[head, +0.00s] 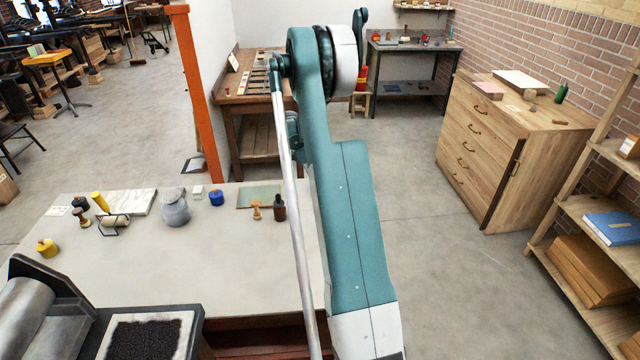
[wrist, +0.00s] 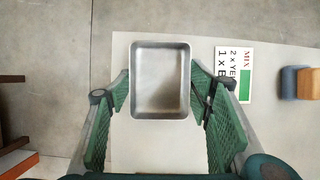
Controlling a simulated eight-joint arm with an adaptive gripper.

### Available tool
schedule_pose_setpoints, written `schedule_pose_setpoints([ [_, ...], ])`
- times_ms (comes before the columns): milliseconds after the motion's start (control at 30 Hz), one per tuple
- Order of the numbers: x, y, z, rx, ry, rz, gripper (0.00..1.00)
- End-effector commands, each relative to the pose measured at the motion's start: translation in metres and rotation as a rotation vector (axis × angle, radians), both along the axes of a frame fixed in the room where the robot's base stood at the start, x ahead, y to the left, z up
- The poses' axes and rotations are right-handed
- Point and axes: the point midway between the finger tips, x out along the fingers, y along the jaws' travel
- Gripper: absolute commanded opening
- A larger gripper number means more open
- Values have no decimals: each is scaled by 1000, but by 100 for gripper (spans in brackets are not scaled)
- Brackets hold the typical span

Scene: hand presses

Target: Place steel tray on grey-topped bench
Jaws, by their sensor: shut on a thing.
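The steel tray (wrist: 160,82) is a shallow rectangular pan with a raised rim, seen from above in the wrist view. It lies between the two green fingers of my gripper (wrist: 161,93), which are shut on it. A pale grey flat top (wrist: 128,150) is below the tray. The frames do not clearly show whether the tray touches it. In the head view, a bench with a pale grey top (head: 140,265) stands in front. My gripper and the tray cannot be made out there.
Beside the tray in the wrist view lie a printed MIX card (wrist: 232,72) and a blue-and-tan object (wrist: 300,82). In the head view, a grey jar (head: 176,208) and several small items stand on the near bench. A wooden drawer cabinet (head: 500,150) stands right.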

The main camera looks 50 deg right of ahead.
Motion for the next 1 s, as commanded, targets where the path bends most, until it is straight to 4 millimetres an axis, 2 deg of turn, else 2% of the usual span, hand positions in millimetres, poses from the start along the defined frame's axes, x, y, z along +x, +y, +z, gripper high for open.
schedule_pose_setpoints([
  [100,0,0,-13,0,0,0,33],
  [200,0,0,-18,0,0,0,33],
  [667,0,0,-22,0,0,0,33],
  [700,0,0,-21,0,0,0,55],
  [767,0,0,-21,0,0,0,63],
  [800,0,0,-21,0,0,0,66],
  [1000,0,0,-21,0,0,0,66],
])
